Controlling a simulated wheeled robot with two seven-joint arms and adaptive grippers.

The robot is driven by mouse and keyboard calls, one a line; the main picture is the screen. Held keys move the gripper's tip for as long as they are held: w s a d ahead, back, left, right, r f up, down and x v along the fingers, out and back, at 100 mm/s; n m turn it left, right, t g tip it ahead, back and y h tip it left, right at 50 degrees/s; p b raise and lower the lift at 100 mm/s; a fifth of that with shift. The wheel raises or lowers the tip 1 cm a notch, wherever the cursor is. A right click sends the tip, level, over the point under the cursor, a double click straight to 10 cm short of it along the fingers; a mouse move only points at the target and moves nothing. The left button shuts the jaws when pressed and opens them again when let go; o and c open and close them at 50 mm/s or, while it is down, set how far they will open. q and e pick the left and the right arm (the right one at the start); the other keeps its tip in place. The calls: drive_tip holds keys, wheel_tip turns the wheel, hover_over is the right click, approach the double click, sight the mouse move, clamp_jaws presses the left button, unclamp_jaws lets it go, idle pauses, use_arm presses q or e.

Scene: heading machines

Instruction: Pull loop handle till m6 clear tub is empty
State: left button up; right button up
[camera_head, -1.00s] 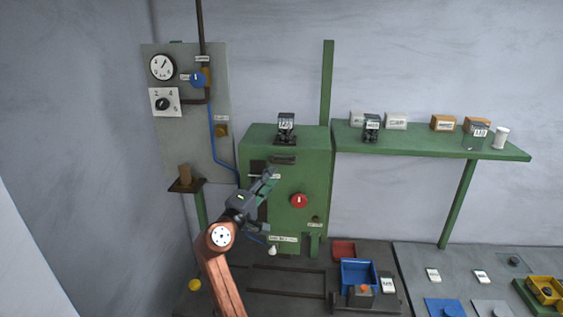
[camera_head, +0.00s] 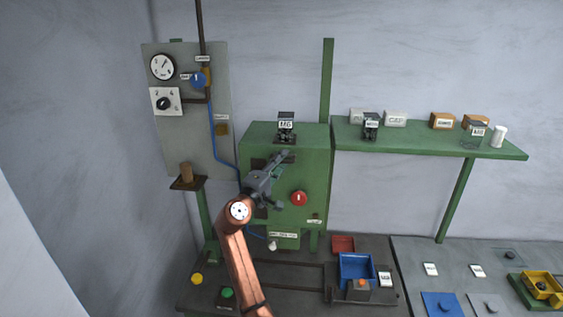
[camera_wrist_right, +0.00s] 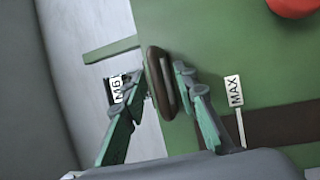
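The clear tub labelled M6 (camera_head: 286,123) stands on top of the green machine (camera_head: 310,160); its label also shows in the wrist view (camera_wrist_right: 115,90). Its contents are too small to make out. My right gripper (camera_head: 280,179) is at the upper front of the machine, its fingers spread. In the wrist view the dark loop handle (camera_wrist_right: 157,95) lies between the open fingertips (camera_wrist_right: 160,72), close to the right finger, with a gap on the left. In the head view the gripper mostly hides the handle. My left gripper is not in view.
A red knob (camera_head: 299,199) sits on the machine front, right of my gripper. A green shelf (camera_head: 430,142) with several boxes and tubs extends right. A blue bin (camera_head: 357,268) stands on the bench below. A gauge panel (camera_head: 185,130) is at left.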

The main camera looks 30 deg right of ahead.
clamp_jaws()
drive_tip(key=shift+s, duration=0.1)
idle(0.5)
